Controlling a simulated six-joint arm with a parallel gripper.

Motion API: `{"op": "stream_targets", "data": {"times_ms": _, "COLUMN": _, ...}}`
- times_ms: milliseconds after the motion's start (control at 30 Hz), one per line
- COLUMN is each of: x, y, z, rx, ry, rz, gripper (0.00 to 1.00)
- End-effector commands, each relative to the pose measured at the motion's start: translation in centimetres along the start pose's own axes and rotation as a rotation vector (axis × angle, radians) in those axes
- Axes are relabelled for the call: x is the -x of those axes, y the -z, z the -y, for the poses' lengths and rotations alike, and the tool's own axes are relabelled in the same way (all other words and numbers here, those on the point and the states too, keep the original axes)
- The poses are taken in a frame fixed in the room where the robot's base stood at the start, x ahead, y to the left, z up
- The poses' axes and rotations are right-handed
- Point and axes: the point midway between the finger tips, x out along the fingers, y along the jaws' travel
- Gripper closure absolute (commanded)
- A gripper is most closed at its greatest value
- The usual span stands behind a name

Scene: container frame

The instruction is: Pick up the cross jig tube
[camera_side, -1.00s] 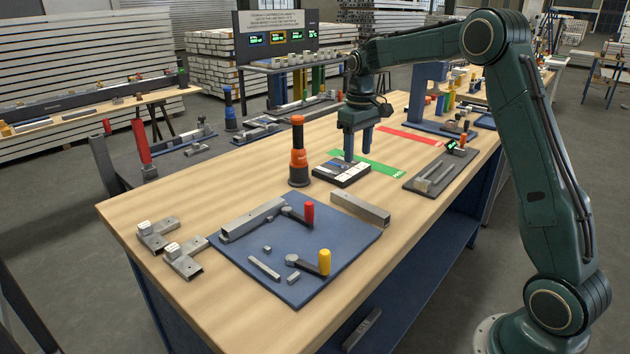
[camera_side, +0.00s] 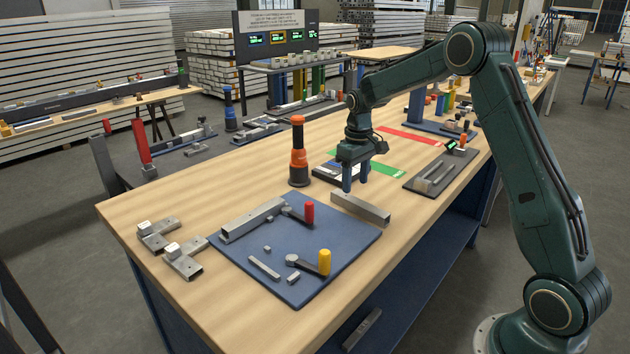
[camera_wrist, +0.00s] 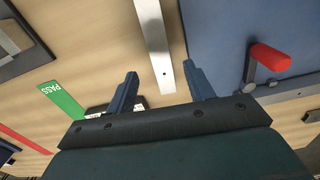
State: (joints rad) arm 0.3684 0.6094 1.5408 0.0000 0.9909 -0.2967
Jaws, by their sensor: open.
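A grey square metal tube (camera_side: 361,209) lies loose on the wooden bench, beside the back right edge of the blue jig plate (camera_side: 310,255). My gripper (camera_side: 356,187) points down, just behind the tube and above the bench, with its two blue fingers apart. In the wrist view the open gripper (camera_wrist: 163,80) has nothing between its fingertips that I can see held. The tube (camera_wrist: 153,40) runs from the top edge down towards the gap between the fingers. Whether the fingers are level with the tube is unclear.
Another tube (camera_side: 253,218) lies on the plate beside red-handled (camera_side: 309,212) and yellow-handled (camera_side: 324,262) clamps. An orange and black tool (camera_side: 298,155) stands left of my gripper. A green PASS strip (camera_side: 395,162) lies behind. Two L-shaped brackets (camera_side: 183,259) sit at the front left.

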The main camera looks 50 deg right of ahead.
Motion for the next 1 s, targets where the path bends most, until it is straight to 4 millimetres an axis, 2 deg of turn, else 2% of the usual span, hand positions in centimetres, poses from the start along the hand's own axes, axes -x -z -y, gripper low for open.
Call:
{"op": "stream_targets", "data": {"times_ms": 167, "x": -0.6, "y": 0.0, "z": 0.0, "rx": 0.0, "ry": 0.001, "rz": 0.002, "gripper": 0.47}}
{"op": "stream_targets", "data": {"times_ms": 600, "x": -5.0, "y": 0.2, "z": 0.1, "rx": 0.0, "ry": 0.001, "rz": 0.001, "gripper": 0.47}}
{"op": "stream_targets", "data": {"times_ms": 1000, "x": -5.2, "y": 0.2, "z": 0.1, "rx": 0.0, "ry": 0.0, "rz": 0.0, "gripper": 0.47}}
